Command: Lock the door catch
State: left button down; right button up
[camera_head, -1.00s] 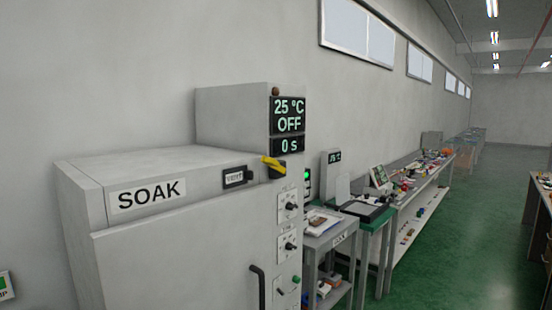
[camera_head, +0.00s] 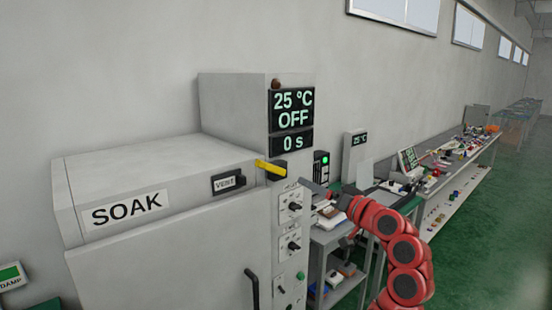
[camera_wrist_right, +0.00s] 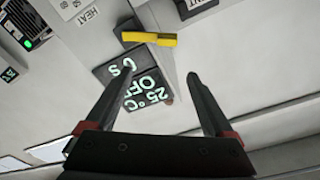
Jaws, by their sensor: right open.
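The door catch is a yellow lever (camera_head: 269,168) on a black mount, at the upper right corner of the SOAK oven's door (camera_head: 180,245). It points left and slightly up in the head view. In the right wrist view the yellow lever (camera_wrist_right: 149,39) lies just beyond my fingertips, across the picture. My right gripper (camera_head: 309,185) is to the right of the lever in the head view, apart from it. In the wrist view its two fingers (camera_wrist_right: 162,71) are spread with nothing between them. My left gripper is out of view.
The oven's display (camera_head: 292,110) reads 25 °C, OFF and 0 s. A VENT slider (camera_head: 229,182) sits left of the catch. Knobs (camera_head: 290,207) run down the panel below it. A black door handle (camera_head: 251,287) stands out lower down. A cluttered bench (camera_head: 455,190) stands at right.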

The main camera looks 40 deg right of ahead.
jog(key=n+y+p, duration=0.1)
jog(key=p, duration=0.5)
send_near(270, 169)
jog(key=shift+g, duration=0.3)
jog(key=w, duration=0.5)
jog(key=w+r, duration=0.1)
jog(key=w, duration=0.1)
jog(key=shift+w+a, duration=0.3)
jog(key=shift+w+f+p, duration=0.15)
jog(key=shift+w+p, duration=0.15)
jog(key=shift+w, duration=0.7)
grip_shut()
